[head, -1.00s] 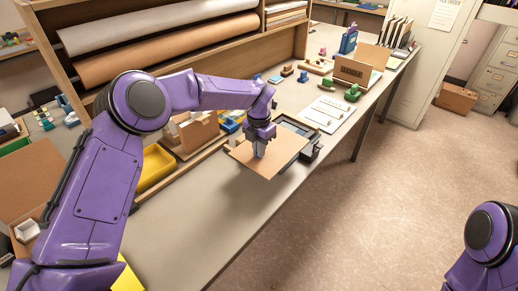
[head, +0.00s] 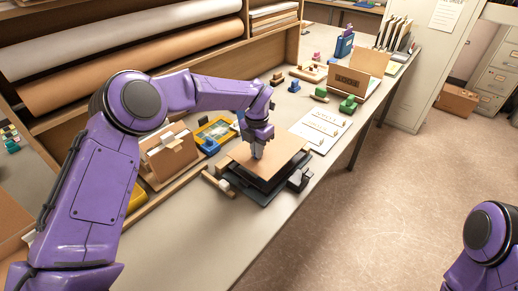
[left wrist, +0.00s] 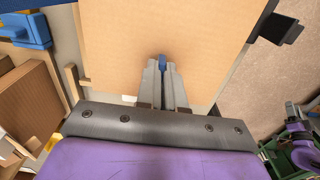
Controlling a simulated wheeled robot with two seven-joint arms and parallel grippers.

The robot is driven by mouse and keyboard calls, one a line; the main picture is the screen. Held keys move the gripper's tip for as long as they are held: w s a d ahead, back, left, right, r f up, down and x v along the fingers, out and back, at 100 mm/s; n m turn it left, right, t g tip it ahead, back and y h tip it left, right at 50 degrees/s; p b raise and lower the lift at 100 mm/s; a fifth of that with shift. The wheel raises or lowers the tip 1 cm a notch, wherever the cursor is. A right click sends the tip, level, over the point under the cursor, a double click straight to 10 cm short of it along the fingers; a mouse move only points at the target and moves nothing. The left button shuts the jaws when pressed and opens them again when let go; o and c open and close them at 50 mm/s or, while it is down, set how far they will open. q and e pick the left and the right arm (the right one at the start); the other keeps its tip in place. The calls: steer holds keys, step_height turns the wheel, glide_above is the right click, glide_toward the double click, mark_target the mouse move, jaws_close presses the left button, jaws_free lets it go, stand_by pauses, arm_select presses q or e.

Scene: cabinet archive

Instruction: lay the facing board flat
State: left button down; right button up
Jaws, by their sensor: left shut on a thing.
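The facing board is a tan, flat, square board (head: 278,152). My left gripper (head: 258,153) points down onto it and is shut on it, with a small blue piece (left wrist: 162,62) between the fingertips in the left wrist view. The board (left wrist: 215,40) fills much of that view. It looks about level over a dark, low tray-like base (head: 262,194) on the bench. I cannot tell whether it touches the base. My right gripper is out of view; only part of my right arm shows at the lower right.
A black clamp-like block (head: 299,180) stands at the base's right corner. A wooden strip (head: 217,187) lies at its left. A card box (head: 170,155) and a yellow tray (head: 214,131) stand behind. White panels (head: 320,128) lie farther right. The front bench surface (head: 215,235) is clear.

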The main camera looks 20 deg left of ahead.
mark_target(256, 163)
arm_select(q)
steer(key=shift+s+a+r, duration=0.15)
steer(key=shift+s+r, duration=0.15)
steer(key=shift+s, duration=0.4)
steer(key=f+b, duration=0.1)
steer(key=f, duration=0.1)
steer(key=w+f+b, duration=0.1)
steer(key=f+b, duration=0.1)
steer(key=f, duration=0.1)
steer(key=shift+s+f+b, duration=0.2)
steer(key=shift+f+b, duration=0.35)
steer(key=shift+b, duration=0.1)
steer(key=shift+f, duration=0.1)
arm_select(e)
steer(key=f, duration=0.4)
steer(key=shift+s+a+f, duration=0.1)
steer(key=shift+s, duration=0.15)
arm_select(q)
steer(key=shift+w, duration=0.15)
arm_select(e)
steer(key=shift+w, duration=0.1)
